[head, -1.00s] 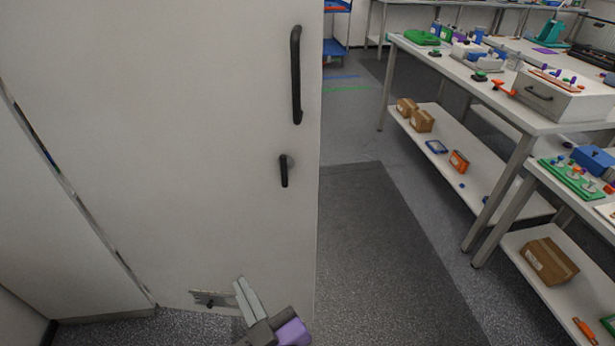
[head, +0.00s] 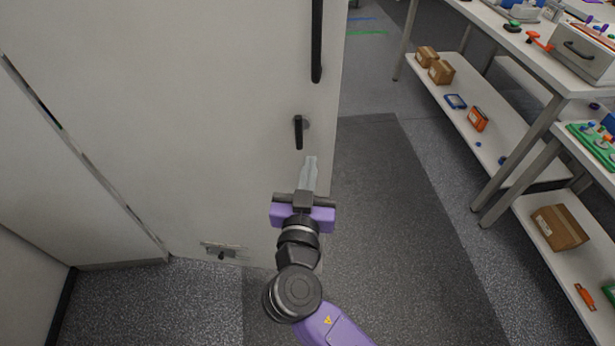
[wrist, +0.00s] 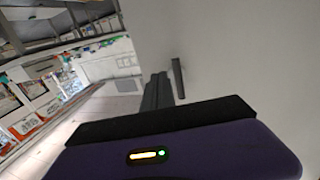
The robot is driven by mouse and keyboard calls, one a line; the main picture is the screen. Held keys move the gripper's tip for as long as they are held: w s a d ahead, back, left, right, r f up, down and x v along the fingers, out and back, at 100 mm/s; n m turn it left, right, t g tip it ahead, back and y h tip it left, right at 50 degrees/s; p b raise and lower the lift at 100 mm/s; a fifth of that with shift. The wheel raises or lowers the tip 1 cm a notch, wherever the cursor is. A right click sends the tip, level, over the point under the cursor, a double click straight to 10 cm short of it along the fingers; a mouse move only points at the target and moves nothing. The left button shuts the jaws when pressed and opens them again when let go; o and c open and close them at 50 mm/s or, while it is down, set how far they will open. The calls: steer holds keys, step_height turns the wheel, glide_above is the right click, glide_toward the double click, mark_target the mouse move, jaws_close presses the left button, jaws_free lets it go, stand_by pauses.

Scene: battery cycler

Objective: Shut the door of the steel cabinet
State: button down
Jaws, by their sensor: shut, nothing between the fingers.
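The steel cabinet's door (head: 200,130) is a large off-white panel filling the left and middle of the head view. It stands open at an angle to the cabinet's pale side on the left. It carries a long black bar handle (head: 316,40) and a short black lever (head: 298,132) near its free edge. A metal latch plate (head: 222,250) is at its bottom. My gripper (head: 310,160) is shut and empty, with its fingertips in front of the door near the free edge, just below the short lever. In the wrist view the fingers (wrist: 158,88) point along the door panel (wrist: 240,60), beside a dark handle (wrist: 178,78). I cannot tell whether they touch the door.
Workbenches (head: 530,150) with lower shelves, cardboard boxes (head: 560,227) and small coloured parts stand on the right. A dark floor mat (head: 400,230) lies between the door and the benches, with clear floor there. A pale wall (head: 25,290) is at the lower left.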

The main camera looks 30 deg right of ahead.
mark_target(315, 134)
steer(key=p+x, duration=0.2)
steer(key=x, duration=0.5)
steer(key=shift+d, duration=0.1)
